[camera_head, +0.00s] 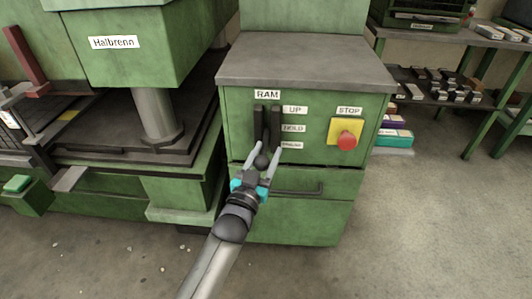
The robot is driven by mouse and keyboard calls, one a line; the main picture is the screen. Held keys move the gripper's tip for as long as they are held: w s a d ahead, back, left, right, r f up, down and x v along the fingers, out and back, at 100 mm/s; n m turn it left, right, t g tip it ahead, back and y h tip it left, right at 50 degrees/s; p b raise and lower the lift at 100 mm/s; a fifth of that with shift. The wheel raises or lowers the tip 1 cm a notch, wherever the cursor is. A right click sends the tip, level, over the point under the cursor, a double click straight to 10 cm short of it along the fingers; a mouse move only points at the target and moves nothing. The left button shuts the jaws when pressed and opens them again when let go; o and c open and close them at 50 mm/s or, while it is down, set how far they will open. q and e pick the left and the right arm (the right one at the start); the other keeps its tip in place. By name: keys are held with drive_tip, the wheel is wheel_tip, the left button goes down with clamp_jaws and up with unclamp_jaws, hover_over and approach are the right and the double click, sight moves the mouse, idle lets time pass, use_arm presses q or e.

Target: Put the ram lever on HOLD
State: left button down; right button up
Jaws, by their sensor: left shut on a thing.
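The green control cabinet (230,140) has a RAM lever panel with two dark upright rails (275,122). Labels beside them read UP (295,109) and HOLD (293,128), with a third label (291,145) too small to read surely. The ram lever's dark round knob (261,162) shows low, around or below the level of the lowest label. My left gripper (265,158) comes from below, its two pale fingers on either side of the knob, shut on it. The lever's shaft is mostly hidden. My right gripper is not in view.
A red STOP button (346,139) on a yellow plate sits right of the labels. A drawer handle (298,189) lies just below right of my gripper. The green press (130,60) stands left, and a shelf with small boxes (440,85) stands at the right.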

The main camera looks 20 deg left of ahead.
use_arm(q)
drive_tip(key=shift+s+d+f, duration=0.1)
drive_tip(key=shift+d+f, duration=0.15)
drive_tip(key=shift+f, duration=0.15)
drive_tip(key=c, duration=0.7)
unclamp_jaws()
drive_tip(key=o, duration=0.3)
drive_tip(key=shift+r, duration=0.2)
drive_tip(key=shift+o, duration=0.2)
drive_tip(key=shift+a, duration=0.1)
drive_tip(key=shift+r, duration=0.1)
